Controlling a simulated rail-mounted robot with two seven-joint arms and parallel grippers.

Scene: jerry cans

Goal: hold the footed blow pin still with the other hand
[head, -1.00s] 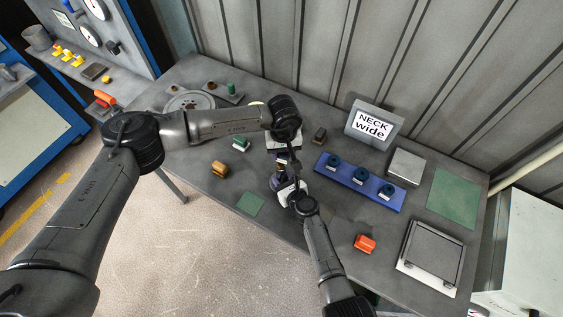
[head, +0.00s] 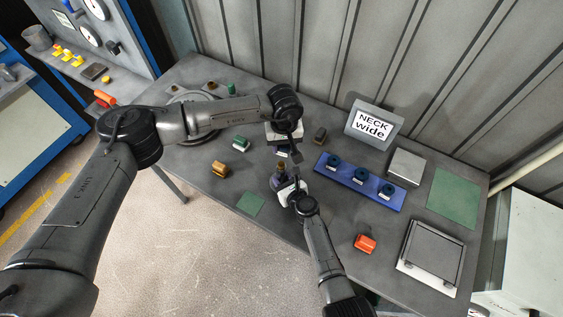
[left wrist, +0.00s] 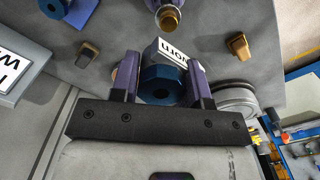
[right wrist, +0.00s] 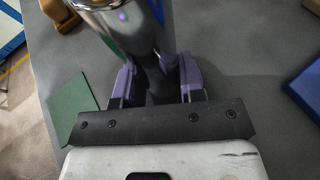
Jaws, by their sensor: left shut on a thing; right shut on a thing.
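The footed blow pin (head: 280,174) stands near the table's front edge in the head view, its brass tip (left wrist: 169,18) bare in the left wrist view. My right gripper (right wrist: 158,82) is shut on its dark lower shaft; the upper part is shiny metal (right wrist: 122,28). The foot is largely hidden. My left gripper (head: 284,149) is shut on a blue hexagonal collar (left wrist: 158,86) with a white tag (left wrist: 177,53) reading "worn". It holds the collar clear of the pin, farther back over the table.
A blue rack (head: 346,188) with three dark blue collars stands right of the grippers, before the "NECK wide" sign (head: 373,127). A brown block (head: 219,169), green block (head: 241,144) and dark block (head: 320,135) lie nearby. An orange block (head: 365,243) lies front right.

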